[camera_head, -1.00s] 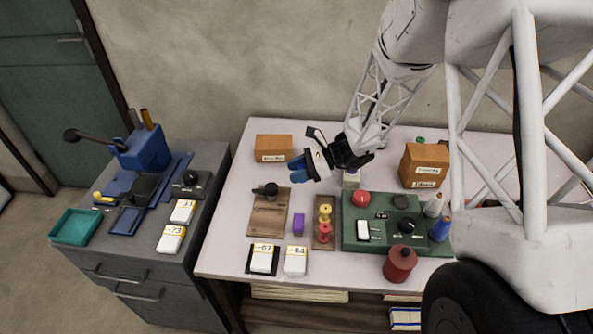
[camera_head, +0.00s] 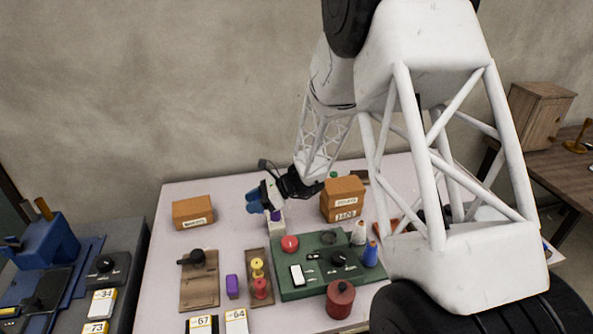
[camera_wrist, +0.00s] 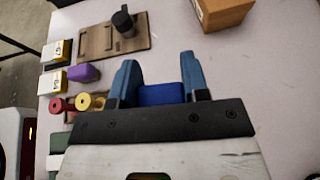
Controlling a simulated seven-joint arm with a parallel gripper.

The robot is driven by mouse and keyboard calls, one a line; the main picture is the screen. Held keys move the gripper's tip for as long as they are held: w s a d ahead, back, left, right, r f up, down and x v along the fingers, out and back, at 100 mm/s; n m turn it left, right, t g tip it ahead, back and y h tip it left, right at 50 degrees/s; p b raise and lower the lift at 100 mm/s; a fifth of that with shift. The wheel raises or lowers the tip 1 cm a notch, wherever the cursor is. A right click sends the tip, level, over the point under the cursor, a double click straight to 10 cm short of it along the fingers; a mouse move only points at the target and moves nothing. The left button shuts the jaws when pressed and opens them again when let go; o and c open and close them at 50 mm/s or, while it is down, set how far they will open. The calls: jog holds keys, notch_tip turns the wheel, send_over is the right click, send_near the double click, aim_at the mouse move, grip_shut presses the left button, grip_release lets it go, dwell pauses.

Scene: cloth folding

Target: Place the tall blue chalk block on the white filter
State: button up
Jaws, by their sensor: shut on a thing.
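My gripper (camera_head: 262,197) hangs above the back middle of the pale table, its blue fingers pointing left and down. In the wrist view, a blue block (camera_wrist: 160,94) sits between the two fingers of my gripper (camera_wrist: 160,75), which is shut on it. In the head view the block cannot be told apart from the blue fingers. A small white block (camera_head: 276,228) with a purple-blue patch at its top stands just below my gripper. A white rectangular piece (camera_head: 297,275) lies on the green board. I cannot tell which white thing is the filter.
The green board (camera_head: 285,291) bears knobs and a red dome. A purple block (camera_head: 232,286), yellow and red spools, and a wooden plate (camera_head: 198,301) stand left of it. Cardboard boxes (camera_head: 193,212) (camera_head: 342,199) stand behind. A red canister (camera_head: 340,299) is in front.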

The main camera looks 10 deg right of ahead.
jog(key=w+d+r+m+t, duration=0.1)
jog(key=w+d+m+t, duration=0.1)
jog(key=d, duration=0.6)
jog(key=w+d+r+m+t, duration=0.1)
jog(key=w+d+m+t, duration=0.1)
jog(key=w+d, duration=0.3)
jog(key=d, duration=0.3)
jog(key=shift+w+d+r+t+h, duration=0.25)
jog(key=shift+d+r+t+h, duration=0.05)
jog(key=shift+d+r+h, duration=0.1)
jog(key=w, duration=0.5)
jog(key=w+f, duration=0.1)
jog(key=w, duration=1)
jog(key=shift+d+f, duration=0.2)
jog(key=shift+f, duration=0.1)
jog(key=shift+f, duration=1.75)
jog(key=shift+f, duration=0.1)
jog(key=o, duration=0.9)
